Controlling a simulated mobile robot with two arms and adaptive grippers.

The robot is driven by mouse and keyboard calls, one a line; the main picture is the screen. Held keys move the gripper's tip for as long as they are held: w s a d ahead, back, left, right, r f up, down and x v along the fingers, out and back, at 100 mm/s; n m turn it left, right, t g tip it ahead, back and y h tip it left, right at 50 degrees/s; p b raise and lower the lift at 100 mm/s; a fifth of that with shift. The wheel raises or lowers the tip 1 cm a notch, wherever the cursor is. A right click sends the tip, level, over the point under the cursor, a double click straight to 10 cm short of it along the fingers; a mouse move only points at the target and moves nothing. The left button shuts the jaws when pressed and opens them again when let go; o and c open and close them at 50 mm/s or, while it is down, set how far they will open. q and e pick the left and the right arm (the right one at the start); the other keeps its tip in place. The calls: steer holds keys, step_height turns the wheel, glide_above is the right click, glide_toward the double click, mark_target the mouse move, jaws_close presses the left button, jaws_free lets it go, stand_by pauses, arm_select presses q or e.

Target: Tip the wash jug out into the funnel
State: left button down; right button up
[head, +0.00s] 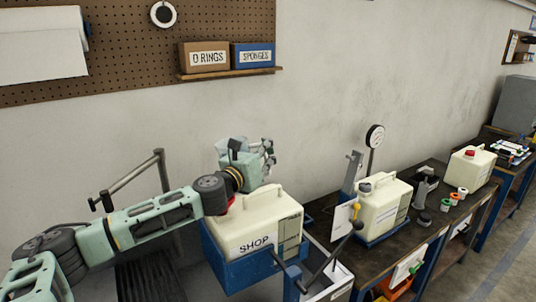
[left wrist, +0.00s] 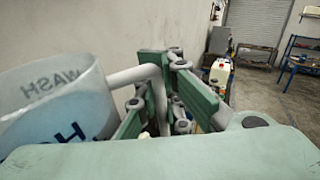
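The wash jug (left wrist: 60,95) is a pale, see-through vessel with the word WASH on it, at the left of the left wrist view. Its handle (left wrist: 137,74) runs in between the green fingers of my left gripper (left wrist: 160,100), which look closed on it. I cannot make out a funnel in either view. My right gripper does not show.
The SHOP tank sits in a blue cradle (head: 236,272). A dark bench (head: 420,225) to the right bears another cream can (head: 382,208), a dial gauge (head: 375,136) and small jars. Boxes marked O RINGS (head: 205,57) and SPONGES (head: 252,56) stand on a wall shelf.

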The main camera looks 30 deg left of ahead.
arm_select(q)
steer(key=shift+r+n+t+y+b, duration=0.4)
steer(key=shift+r+n+t+b, duration=0.3)
steer(key=shift+r+n+b, duration=0.85)
steer(key=shift+s+a+r+n+t+y+b, duration=0.15)
steer(key=shift+r+n+t+b, duration=0.1)
steer(key=shift+n+b, duration=0.25)
steer(key=shift+a+r+n+t+y+b, duration=0.15)
steer(key=shift+r+n+b, duration=0.15)
steer(key=shift+n, duration=0.25)
steer(key=shift+s+a+r+n+t+y+b, duration=0.25)
steer(key=shift+n+b, duration=0.25)
steer(key=shift+n, duration=0.25)
steer(key=shift+a+r+n+t+y+b, duration=0.15)
steer(key=shift+n+y+b, duration=0.3)
steer(key=shift+n, duration=0.3)
steer(key=shift+s+a+f+n+y+b, duration=0.1)
steer(key=shift+s+a+n+y+b, duration=0.1)
steer(key=shift+a+n+y+b, duration=0.35)
steer(key=shift+s+a+n+y+b, duration=0.15)
steer(key=shift+n+y+b, duration=0.2)
steer(key=shift+n, duration=0.4)
steer(key=shift+s+a+f+n+t+y+b, duration=0.15)
steer(key=shift+s+a+n+y+b, duration=0.2)
steer(key=shift+n, duration=0.3)
steer(key=shift+a+f+n+t+y+b, duration=0.15)
steer(key=shift+a+n+b, duration=0.15)
steer(key=shift+n+b, duration=0.3)
